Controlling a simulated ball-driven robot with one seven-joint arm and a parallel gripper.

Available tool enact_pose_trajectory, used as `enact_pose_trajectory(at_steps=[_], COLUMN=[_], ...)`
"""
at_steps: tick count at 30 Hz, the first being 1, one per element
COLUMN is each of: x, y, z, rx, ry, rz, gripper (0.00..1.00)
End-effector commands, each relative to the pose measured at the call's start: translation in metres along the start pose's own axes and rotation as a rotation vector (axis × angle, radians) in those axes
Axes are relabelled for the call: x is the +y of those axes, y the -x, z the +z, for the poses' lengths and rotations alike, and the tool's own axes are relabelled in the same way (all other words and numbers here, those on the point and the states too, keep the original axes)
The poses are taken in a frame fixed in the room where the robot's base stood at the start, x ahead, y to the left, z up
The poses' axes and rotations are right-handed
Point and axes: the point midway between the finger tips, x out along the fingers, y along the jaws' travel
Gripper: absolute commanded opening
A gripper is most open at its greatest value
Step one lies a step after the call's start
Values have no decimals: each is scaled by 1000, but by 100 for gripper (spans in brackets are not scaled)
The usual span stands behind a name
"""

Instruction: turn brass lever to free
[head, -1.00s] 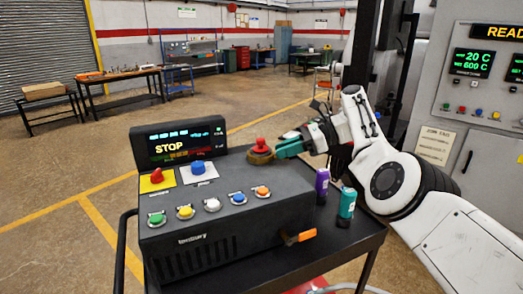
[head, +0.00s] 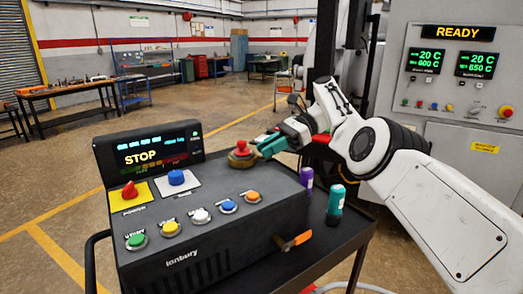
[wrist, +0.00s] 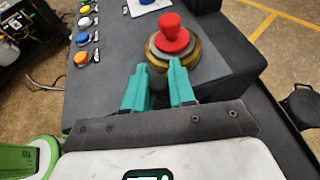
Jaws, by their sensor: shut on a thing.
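A brass collar (head: 242,158) sits around the base of a red knob (head: 242,147) at the back right of the dark control box (head: 190,225). I take the collar to be the brass lever's body; a separate lever arm is not clear. In the wrist view the brass collar (wrist: 158,62) shows below the red knob (wrist: 172,38). My gripper (head: 262,148) reaches in from the right.
The box has several coloured buttons, a red knob on a yellow plate (head: 131,195) and a screen reading STOP (head: 150,153). An orange-handled part (head: 295,242) sticks out of its side. Purple (head: 306,180) and teal (head: 335,203) bottles stand close on the cart. The furnace panel (head: 465,80) reads READY.

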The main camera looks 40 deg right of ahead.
Motion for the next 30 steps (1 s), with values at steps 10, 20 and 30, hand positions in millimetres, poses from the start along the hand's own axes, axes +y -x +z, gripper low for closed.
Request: enact_pose_trajectory(at_steps=[10, 20, 30], x=[1, 1, 1], y=[1, 1, 1], z=[-1, -1, 2], rx=[1, 1, 0], ry=[-1, 0, 0], rz=[2, 2, 2], gripper=[0, 46, 46])
